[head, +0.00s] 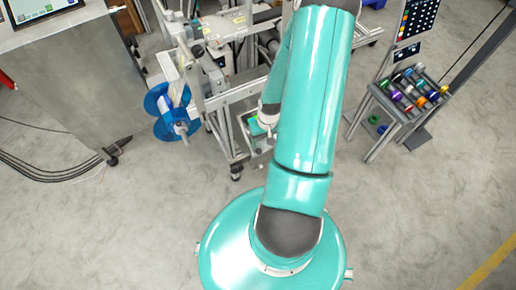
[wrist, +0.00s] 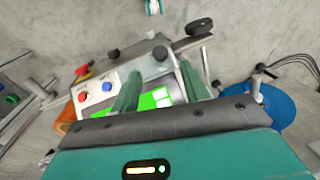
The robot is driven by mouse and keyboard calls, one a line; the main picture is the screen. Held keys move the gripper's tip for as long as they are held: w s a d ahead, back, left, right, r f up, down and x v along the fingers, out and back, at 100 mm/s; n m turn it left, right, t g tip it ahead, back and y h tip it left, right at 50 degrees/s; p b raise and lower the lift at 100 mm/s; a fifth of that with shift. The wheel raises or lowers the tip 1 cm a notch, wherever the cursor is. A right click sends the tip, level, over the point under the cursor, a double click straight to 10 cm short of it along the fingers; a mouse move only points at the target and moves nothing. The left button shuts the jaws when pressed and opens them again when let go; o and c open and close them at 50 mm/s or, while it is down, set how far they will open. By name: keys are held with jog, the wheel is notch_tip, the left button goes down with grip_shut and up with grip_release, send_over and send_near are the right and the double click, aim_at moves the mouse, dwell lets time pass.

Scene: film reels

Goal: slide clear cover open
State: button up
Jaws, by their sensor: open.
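My gripper (wrist: 158,78) is open in the wrist view, with its two green fingers spread apart. Nothing shows held between them. Beyond and between the fingers is a metal machine panel with a lit green screen (wrist: 152,101). A red button (wrist: 107,86) and a blue button (wrist: 82,97) sit left of the fingers. I cannot make out the clear cover for certain in either view. In the head view my arm hides most of my gripper and part of the machine (head: 222,98).
A blue reel (head: 168,112) is on the machine's left side and also shows in the wrist view (wrist: 276,106). A grey cabinet (head: 62,80) stands at the left. A rack of coloured spools (head: 411,92) stands at the right.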

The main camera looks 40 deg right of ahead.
aim_at(259, 151)
jog(key=f, duration=0.4)
jog(key=a+f, duration=0.1)
jog(key=f, duration=0.1)
jog(key=shift+w+f, duration=0.15)
jog(key=shift+f, duration=0.25)
grip_shut()
